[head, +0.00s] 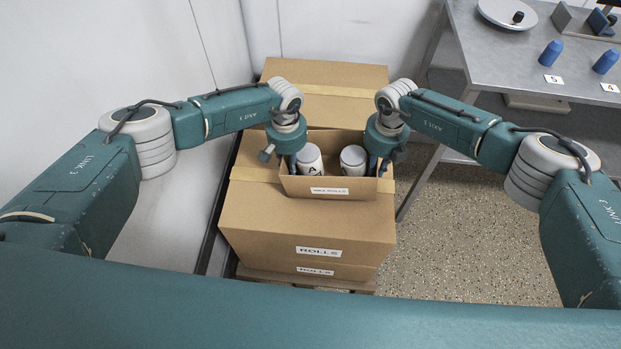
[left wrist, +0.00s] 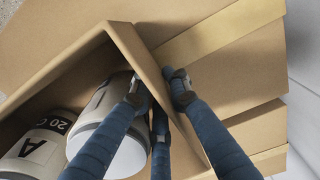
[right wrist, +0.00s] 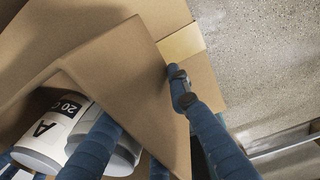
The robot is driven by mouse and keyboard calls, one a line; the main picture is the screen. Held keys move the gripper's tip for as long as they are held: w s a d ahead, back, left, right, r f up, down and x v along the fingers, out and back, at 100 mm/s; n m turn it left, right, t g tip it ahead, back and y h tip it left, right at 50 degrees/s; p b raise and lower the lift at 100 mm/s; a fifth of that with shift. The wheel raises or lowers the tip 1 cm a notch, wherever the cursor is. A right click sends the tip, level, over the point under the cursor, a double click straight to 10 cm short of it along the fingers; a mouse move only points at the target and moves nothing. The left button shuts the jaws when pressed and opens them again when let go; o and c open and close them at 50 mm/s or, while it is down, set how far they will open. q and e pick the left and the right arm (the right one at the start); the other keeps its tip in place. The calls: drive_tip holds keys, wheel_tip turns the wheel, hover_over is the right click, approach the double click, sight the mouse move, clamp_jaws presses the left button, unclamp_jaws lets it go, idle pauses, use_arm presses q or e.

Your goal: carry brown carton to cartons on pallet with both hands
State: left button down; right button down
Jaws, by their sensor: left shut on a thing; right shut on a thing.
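The open brown carton (head: 329,190) holds two white rolls, one marked A (head: 310,160) and one at the right (head: 353,160). It is over the top of the large cartons (head: 300,222) stacked on the pallet (head: 290,277); I cannot tell whether it rests on them. My left gripper (head: 284,168) is shut on the carton's left wall, with fingers on both sides of it in the left wrist view (left wrist: 165,95). My right gripper (head: 381,165) is shut on the right wall, also seen in the right wrist view (right wrist: 150,105).
A taller carton (head: 325,75) stands behind. A grey metal table (head: 480,65) with blue bottles (head: 551,53) and numbered cards is at the right. A white wall (head: 100,60) is close on the left. Speckled floor (head: 470,230) is clear at the right.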

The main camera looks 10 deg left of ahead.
use_arm(q)
drive_tip(key=shift+s+a+f, duration=0.15)
drive_tip(key=shift+a+f, duration=0.5)
drive_tip(key=shift+f, duration=0.2)
use_arm(e)
drive_tip(key=shift+w+d+f, duration=0.15)
drive_tip(key=shift+w+f, duration=0.05)
drive_tip(key=shift+f, duration=0.15)
use_arm(q)
drive_tip(key=c, duration=1.7)
unclamp_jaws()
use_arm(e)
drive_tip(key=c, duration=1.6)
unclamp_jaws()
drive_tip(key=shift+s, duration=0.1)
use_arm(q)
drive_tip(key=shift+o, duration=0.2)
drive_tip(key=shift+d+r, duration=0.1)
drive_tip(key=shift+d, duration=0.05)
use_arm(e)
drive_tip(key=shift+f, duration=0.1)
use_arm(q)
drive_tip(key=shift+d+r, duration=0.1)
drive_tip(key=shift+d, duration=0.15)
use_arm(e)
drive_tip(key=shift+s, duration=0.1)
